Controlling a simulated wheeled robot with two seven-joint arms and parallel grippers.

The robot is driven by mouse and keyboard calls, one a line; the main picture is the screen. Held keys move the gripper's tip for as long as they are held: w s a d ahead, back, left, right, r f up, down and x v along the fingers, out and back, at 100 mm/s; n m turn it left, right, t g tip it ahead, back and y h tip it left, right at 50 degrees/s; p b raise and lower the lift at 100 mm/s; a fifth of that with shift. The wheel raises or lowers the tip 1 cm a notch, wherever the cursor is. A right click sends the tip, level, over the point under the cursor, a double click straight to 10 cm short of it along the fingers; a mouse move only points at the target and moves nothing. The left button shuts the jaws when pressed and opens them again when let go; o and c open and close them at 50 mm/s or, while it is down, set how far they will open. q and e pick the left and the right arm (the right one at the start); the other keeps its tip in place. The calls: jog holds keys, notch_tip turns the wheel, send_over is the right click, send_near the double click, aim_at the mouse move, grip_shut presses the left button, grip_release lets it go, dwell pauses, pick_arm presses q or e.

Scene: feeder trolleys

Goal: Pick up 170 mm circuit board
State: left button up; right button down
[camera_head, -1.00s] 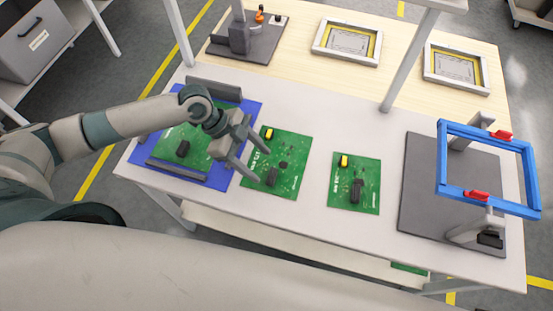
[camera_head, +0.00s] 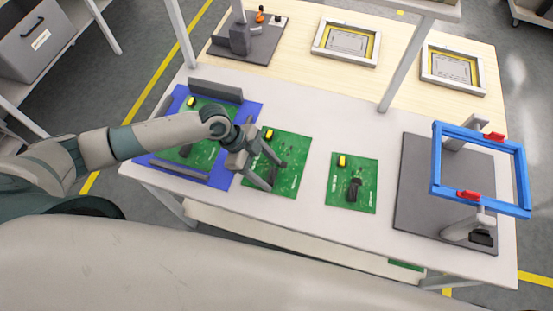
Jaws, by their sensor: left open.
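Three green circuit boards lie on the white table: one in the blue fixture at the left (camera_head: 205,154), one in the middle (camera_head: 292,150), one at the right (camera_head: 340,185). I cannot read which is the 170 mm one. Each carries a yellow part and dark parts. My left gripper (camera_head: 276,176) is open over the middle board, its fingers spread above the board's left and lower part. They hide some of it, and I cannot tell whether they touch it. My left arm covers part of the left board. My right gripper is not in view.
A blue frame with red clamps (camera_head: 480,200) stands over a dark grey plate (camera_head: 415,190) at the right. Two framed panels (camera_head: 347,43) and a grey device (camera_head: 262,50) stand on the wooden table behind. A post (camera_head: 405,70) rises between the tables. White table is clear between the boards.

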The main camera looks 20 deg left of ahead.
pick_arm(q)
jog(key=shift+c, duration=0.2)
jog(key=c, duration=1.4)
jog(key=shift+r, duration=0.2)
jog(key=shift+r+b, duration=0.45)
jog(key=shift+r, duration=0.05)
notch_tip(320, 180, up, 2)
jog(key=shift+w+r+b, duration=0.1)
jog(key=shift+b, duration=0.5)
jog(key=s+d+r+b, duration=0.3)
jog(key=s+d+r, duration=0.4)
jog(key=s+d, duration=0.1)
jog(key=shift+s+r, duration=0.25)
jog(key=shift+s, duration=0.05)
